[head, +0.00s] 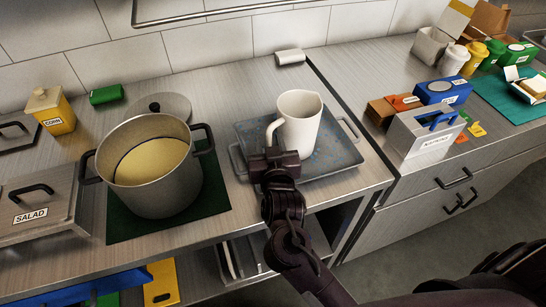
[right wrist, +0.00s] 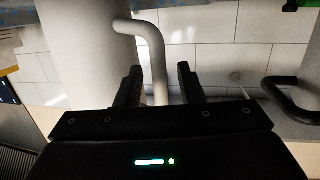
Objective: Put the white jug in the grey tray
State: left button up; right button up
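The white jug (head: 302,125) stands upright inside the grey tray (head: 340,155) on the counter and appears to rest on its floor; its very base is partly hard to make out. Its handle faces left in the head view. My right gripper (head: 272,158) is at the handle, over the tray's front left part. In the right wrist view the jug (right wrist: 85,50) is at the left. Its handle passes between the two fingers of my right gripper (right wrist: 160,88), which are apart with gaps beside the handle. My left gripper is not in view.
A large pot (head: 155,175) on a green mat (head: 215,195) stands left of the tray. A white cylinder (head: 290,57) lies behind it, near the wall. A grey caddy (head: 420,135) and several small containers are on the right counter. Free counter lies behind the tray.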

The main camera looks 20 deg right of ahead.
jog(key=p+v, duration=0.4)
jog(key=v, duration=0.7)
jog(key=shift+p, duration=0.4)
jog(key=shift+w, duration=0.2)
